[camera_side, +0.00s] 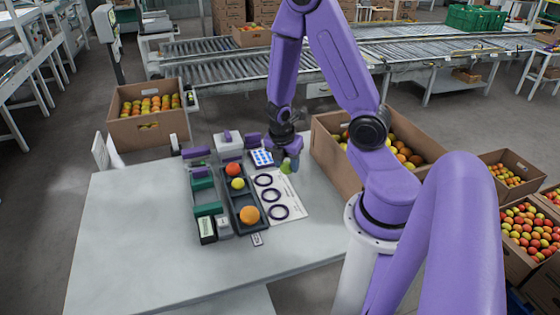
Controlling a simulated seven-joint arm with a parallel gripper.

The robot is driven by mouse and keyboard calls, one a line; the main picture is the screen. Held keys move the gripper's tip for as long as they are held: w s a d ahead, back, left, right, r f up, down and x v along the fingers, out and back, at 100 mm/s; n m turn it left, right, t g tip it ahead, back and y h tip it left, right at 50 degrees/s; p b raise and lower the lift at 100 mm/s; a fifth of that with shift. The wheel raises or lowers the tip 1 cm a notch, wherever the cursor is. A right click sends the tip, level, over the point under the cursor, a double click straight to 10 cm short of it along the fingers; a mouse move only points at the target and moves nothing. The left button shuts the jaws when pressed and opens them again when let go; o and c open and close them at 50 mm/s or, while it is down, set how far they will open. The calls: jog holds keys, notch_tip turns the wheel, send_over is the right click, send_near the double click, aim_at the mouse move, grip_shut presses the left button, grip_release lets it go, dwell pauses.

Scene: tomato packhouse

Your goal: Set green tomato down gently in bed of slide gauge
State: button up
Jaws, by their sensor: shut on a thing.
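My gripper (288,158) is at the back right of the grey table, pointing down. It is shut on the green tomato (286,167), which shows small and pale green just below the fingers, near the top of a white sheet. I cannot tell whether the tomato touches the surface. What looks like the slide gauge (207,208) stands to the left, with green and purple blocks and a grey bed between them. No fruit shows in that bed. The gripper is well to its right.
A dark tray (235,208) holding red, yellow and orange tomatoes lies between gauge and gripper. The white sheet (292,203) bears three dark rings. A blue-dotted block (262,158) is close left of the gripper. A large carton (334,160) of tomatoes stands right. The table's front left is clear.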

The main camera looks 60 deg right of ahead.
jog(key=shift+s+a+r, duration=0.15)
jog(key=shift+s, duration=0.1)
jog(key=w+a+f+m, duration=0.2)
jog(key=w+a+m, duration=0.1)
jog(key=w, duration=0.5)
jog(key=w+a+f+m+g, duration=0.1)
jog(key=w+a+f+m, duration=0.1)
jog(key=w, duration=0.6)
jog(key=w+a+f+m+g+y, duration=0.1)
jog(key=w+a+f+m, duration=0.2)
jog(key=w, duration=0.5)
jog(key=shift+w+a+f+m, duration=0.1)
jog(key=shift+a+m, duration=0.4)
jog(key=shift+a, duration=0.85)
jog(key=shift+a+f, duration=0.1)
jog(key=shift+f, duration=0.25)
jog(key=shift+w+f, duration=0.1)
jog(key=shift+f, duration=1.45)
jog(key=shift+f, duration=0.6)
jog(key=o, duration=0.8)
jog(key=shift+c, duration=1.4)
